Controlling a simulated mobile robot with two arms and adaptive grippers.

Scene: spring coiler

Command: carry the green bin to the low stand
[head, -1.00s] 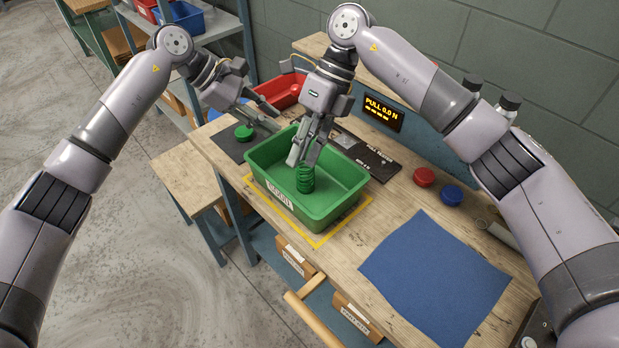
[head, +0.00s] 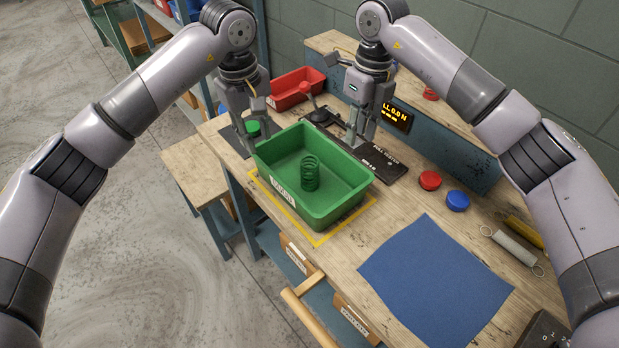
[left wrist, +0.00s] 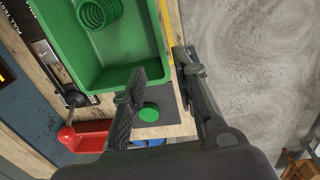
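The green bin (head: 325,213) stands upright on the workbench inside a yellow outlined square, with a green coil spring (head: 310,173) standing in it. The low stand (head: 194,167) is a small wood-topped table against the bench's left side, lower than the bench top; its visible top is bare. My right gripper (head: 361,138) is open and empty just beyond the bin's far rim. Contact with the bin cannot be told.
A red tray (head: 297,88) and the black pull tester (head: 385,165) are behind the bin. A green disc (head: 253,127) lies on a dark mat by its left end. Red (head: 430,180) and blue (head: 458,201) caps and a blue cloth (head: 437,280) lie to the right.

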